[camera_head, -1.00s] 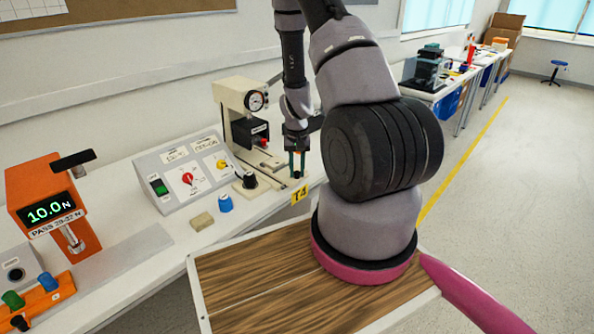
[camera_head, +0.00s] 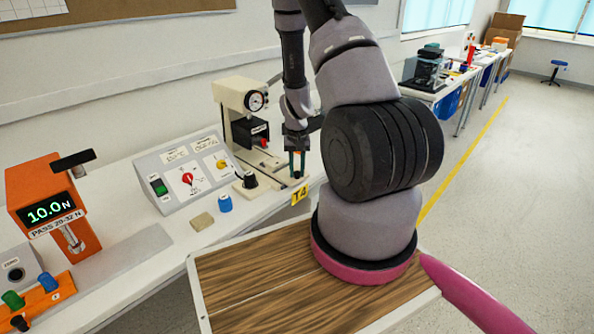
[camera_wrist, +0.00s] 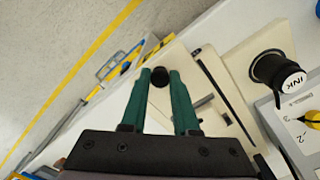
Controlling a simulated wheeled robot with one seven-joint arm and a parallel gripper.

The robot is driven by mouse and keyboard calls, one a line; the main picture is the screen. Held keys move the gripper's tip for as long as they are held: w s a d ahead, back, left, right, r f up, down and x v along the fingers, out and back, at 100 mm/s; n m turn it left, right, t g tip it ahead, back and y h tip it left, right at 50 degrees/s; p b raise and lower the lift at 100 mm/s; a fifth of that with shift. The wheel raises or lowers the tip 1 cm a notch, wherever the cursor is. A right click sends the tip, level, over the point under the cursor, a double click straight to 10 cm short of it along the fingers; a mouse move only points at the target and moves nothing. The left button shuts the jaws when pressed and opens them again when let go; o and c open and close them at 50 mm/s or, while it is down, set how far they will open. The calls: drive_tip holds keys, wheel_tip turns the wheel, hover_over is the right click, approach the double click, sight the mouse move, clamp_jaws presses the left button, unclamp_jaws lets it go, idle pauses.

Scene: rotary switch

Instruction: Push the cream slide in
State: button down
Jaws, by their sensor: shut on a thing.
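A cream press-like device (camera_head: 232,97) with a round dial stands on the bench against the wall. Its low cream base and slide (camera_head: 283,182) reach forward beneath my gripper (camera_head: 298,166). In the wrist view, the teal fingers of my gripper (camera_wrist: 167,88) are shut on a small black knob (camera_wrist: 160,77) at the slide's outer end. Cream plate (camera_wrist: 210,62) with a dark slot and a grey rod shows beside the fingers. The fingers and wrist hide part of the slide, so how far it sits in is hard to tell.
A black INK knob (camera_wrist: 276,72) on a cream block is close beside the slide. A grey switch panel (camera_head: 186,176), a blue knob (camera_head: 225,203) and a tan block (camera_head: 203,221) are to the left. The T4 tag (camera_head: 299,195) marks the bench edge.

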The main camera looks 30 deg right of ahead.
sight(280, 164)
idle(0.4)
drive_tip(key=w+a, duration=0.1)
drive_tip(key=w, duration=0.1)
drive_tip(key=w+a, duration=0.1)
drive_tip(key=w, duration=0.2)
drive_tip(key=w+a, duration=0.1)
drive_tip(key=w, duration=0.2)
drive_tip(key=c, duration=0.7)
unclamp_jaws()
drive_tip(key=shift+o, duration=0.2)
